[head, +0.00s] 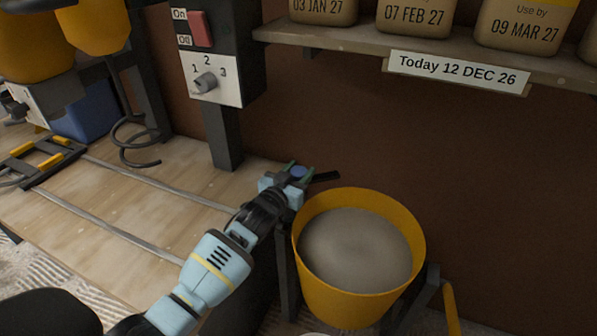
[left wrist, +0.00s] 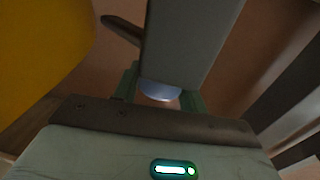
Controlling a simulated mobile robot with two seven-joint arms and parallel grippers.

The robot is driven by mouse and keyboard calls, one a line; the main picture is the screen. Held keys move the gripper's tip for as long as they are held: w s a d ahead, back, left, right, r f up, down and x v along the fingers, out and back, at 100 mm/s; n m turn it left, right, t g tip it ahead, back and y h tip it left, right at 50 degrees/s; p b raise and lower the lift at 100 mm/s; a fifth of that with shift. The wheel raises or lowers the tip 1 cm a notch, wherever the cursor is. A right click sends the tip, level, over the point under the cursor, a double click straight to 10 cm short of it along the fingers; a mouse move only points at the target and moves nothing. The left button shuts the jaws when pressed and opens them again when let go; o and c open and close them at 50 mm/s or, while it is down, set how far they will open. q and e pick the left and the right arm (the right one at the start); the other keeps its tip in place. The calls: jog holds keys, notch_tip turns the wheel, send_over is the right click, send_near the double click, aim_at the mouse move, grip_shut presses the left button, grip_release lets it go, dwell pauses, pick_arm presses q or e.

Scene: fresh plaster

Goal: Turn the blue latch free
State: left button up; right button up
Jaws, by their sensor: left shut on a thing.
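The blue latch (head: 298,172) is a small round blue piece at the back edge of the wooden bench, just left of a yellow bucket. My left gripper (head: 295,169) is shut on it, with green fingertips on either side. In the left wrist view the blue latch (left wrist: 158,92) shows between the two fingers, partly hidden by a grey block. A dark bar (head: 326,177) sticks out to the right beside the latch. How far the latch is turned cannot be told. My right gripper is not in view.
The yellow bucket (head: 309,279) of grey plaster (head: 355,250) stands close right of my left arm, in a dark frame. A switch box (head: 218,50) with a red switch and dial is behind. A shelf (head: 350,41) of dated tubs runs above. Two metal rails (head: 105,224) lie along the bench.

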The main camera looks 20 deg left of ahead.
pick_arm(q)
jog(key=o, duration=1.4)
jog(key=shift+c, duration=0.2)
jog(key=shift+s+a+p, duration=0.15)
jog(key=shift+s+p, duration=0.15)
jog(key=shift+s, duration=1.65)
jog(key=shift+s+a+p, duration=0.15)
jog(key=shift+s+p, duration=0.1)
jog(key=shift+s, duration=1.7)
